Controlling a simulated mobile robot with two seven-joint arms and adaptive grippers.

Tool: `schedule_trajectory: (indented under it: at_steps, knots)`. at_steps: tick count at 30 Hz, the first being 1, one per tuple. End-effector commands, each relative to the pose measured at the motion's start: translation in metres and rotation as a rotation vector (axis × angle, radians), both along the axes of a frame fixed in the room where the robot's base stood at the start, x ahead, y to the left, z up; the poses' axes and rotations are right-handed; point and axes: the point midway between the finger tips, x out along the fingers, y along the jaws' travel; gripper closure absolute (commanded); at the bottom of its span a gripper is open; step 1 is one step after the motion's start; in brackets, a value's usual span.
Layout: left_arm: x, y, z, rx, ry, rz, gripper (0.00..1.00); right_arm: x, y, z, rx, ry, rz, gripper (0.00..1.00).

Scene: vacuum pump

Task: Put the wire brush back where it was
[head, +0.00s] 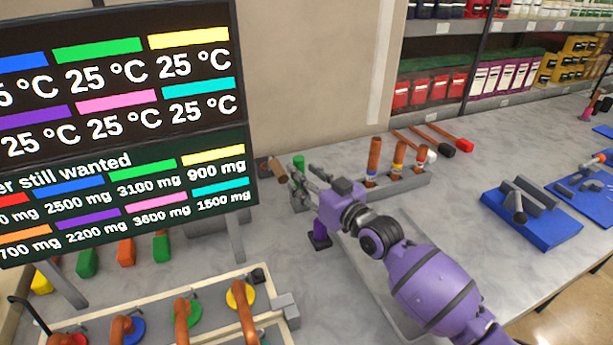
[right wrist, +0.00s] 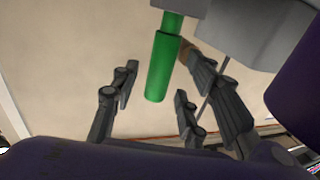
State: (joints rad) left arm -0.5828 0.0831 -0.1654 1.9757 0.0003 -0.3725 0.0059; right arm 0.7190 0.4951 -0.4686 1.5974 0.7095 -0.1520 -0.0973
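A green-handled tool (head: 299,163) stands at the left end of a grey rack (head: 408,184). The green handle (right wrist: 163,66) also shows in the right wrist view. A brown handle (head: 278,173) leans beside it, its lower part hidden. I cannot tell which of these is the wire brush; no bristles show clearly. My right gripper (head: 306,178) is at the rack's left end, close to the green handle. In the right wrist view its fingers (right wrist: 155,105) are spread, with visible gaps on both sides of the green handle. My left gripper is not in view.
Several brown-handled tools (head: 374,156) stand in the rack. Long-handled tools (head: 455,146) lie behind it. A wooden-framed tray (head: 262,280) is at the front left, below a dark display (head: 120,110). Blue fixtures (head: 530,220) sit at right, with clear worktop before them.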

Motion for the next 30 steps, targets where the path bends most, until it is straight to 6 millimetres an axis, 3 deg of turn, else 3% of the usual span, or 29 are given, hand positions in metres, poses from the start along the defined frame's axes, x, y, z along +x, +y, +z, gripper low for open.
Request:
schedule_trajectory:
  at_steps: [9,22,30]
  knots:
    - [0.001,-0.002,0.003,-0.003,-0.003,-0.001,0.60,-0.003,-0.003,0.005,-0.001,-0.001,-0.001,0.59]
    - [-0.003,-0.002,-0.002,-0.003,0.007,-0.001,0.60,-0.072,-0.055,0.002,-0.002,0.002,0.000,0.59]
    - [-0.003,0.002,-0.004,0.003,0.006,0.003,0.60,-0.094,-0.072,0.003,-0.001,0.001,0.000,0.59]
